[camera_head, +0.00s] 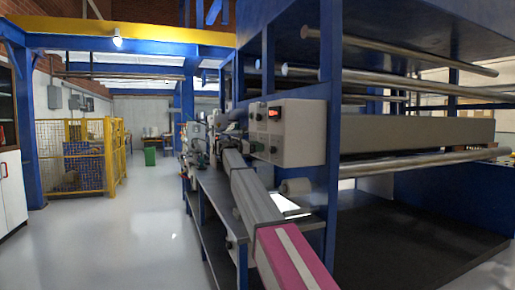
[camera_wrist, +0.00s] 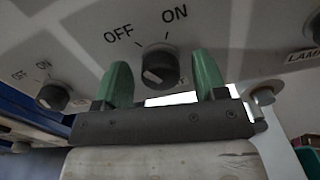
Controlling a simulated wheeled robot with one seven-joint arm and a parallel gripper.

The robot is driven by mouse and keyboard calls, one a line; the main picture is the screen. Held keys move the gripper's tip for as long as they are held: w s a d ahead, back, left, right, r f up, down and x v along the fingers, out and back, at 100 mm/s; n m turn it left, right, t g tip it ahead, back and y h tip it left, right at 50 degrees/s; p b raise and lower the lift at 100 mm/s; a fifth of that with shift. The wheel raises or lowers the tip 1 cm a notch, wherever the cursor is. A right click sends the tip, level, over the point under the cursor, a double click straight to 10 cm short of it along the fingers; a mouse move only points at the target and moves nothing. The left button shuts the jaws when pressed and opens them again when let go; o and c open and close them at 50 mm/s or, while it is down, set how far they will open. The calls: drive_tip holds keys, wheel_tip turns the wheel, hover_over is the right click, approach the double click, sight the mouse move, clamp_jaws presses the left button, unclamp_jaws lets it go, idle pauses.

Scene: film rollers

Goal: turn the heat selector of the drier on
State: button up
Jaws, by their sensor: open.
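In the wrist view, a round black selector knob (camera_wrist: 160,67) sits on a grey panel under the words OFF and ON. A pale mark shows on its lower left face; I cannot tell which word it lines up with. My gripper (camera_wrist: 163,82) is open, its two green fingers on either side of the knob with gaps, not touching it. The label below the knob is mostly hidden, so its name is unreadable. In the head view, the grey control box (camera_head: 300,135) with a red display stands at the end of my arm; my fingers are not clearly visible there.
A second black knob (camera_wrist: 52,97), also marked with ON, is left of my gripper. A round metal part (camera_wrist: 264,96) is close to the right finger. Another dark control sits at the right edge by a LAMP label. A blue frame post (camera_head: 331,120) stands right of the box.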

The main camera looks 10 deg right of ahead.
drive_tip(key=c, duration=0.9)
drive_tip(key=shift+m, duration=0.3)
drive_tip(key=m, duration=1.1)
drive_tip(key=shift+s+f, duration=0.1)
drive_tip(key=shift+m, duration=0.3)
